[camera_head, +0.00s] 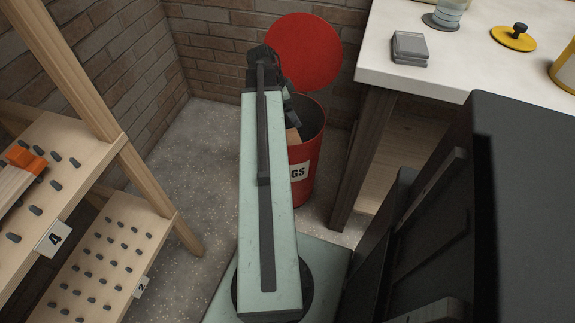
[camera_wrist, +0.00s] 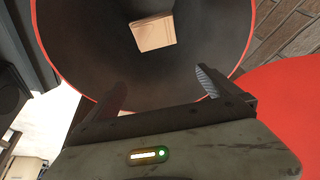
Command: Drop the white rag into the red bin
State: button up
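The red bin (camera_head: 303,172) stands on the floor behind my arm, its label partly hidden with "GS" readable. Its dark inside and red rim also show in the wrist view (camera_wrist: 95,50). My gripper (camera_wrist: 161,88) is over the bin mouth with its two fingers spread apart and nothing between them. A pale tan, squarish thing (camera_wrist: 153,33) lies inside the bin. It looks flat-faced, and I cannot tell whether it is the rag. I make out no clearly white rag in either view.
A red round disc (camera_head: 302,50), perhaps the lid, stands behind the bin by the brick wall. A white-topped table (camera_head: 455,62) at right holds a grey block (camera_head: 410,47) and a yellow lid (camera_head: 513,38). A wooden pegged shelf (camera_head: 105,250) stands at left.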

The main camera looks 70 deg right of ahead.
jog(key=p+v, duration=0.7)
jog(key=v, duration=0.1)
jog(key=shift+f, duration=0.15)
jog(key=b+x, duration=0.7)
jog(key=shift+s+d+f, duration=0.15)
jog(key=shift+f, duration=0.2)
